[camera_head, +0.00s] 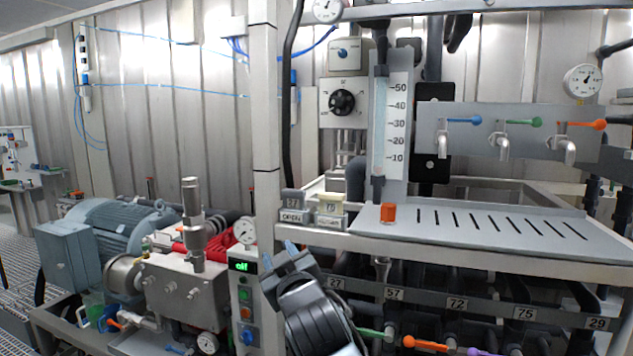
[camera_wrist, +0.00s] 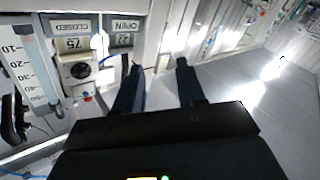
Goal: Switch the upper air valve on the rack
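Two grey control boxes are stacked on the rack in the head view. The upper box has a small round knob (camera_head: 343,54) with a blue mark. The lower box has a larger black rotary knob (camera_head: 342,102) with markings around it. No label readable here names either one as the air valve. My gripper (camera_head: 279,254) is below and left of both, in front of the rack's lower front edge, touching neither. In the wrist view my gripper (camera_wrist: 159,68) has its two dark fingers well apart with nothing between them. A black knob (camera_wrist: 80,70) shows left of the fingers.
Number signs, one marked 27 OPEN (camera_head: 291,207), stand on the rack ledge. A white post (camera_head: 265,130) rises left of the boxes. A motor (camera_head: 115,235) stands left.

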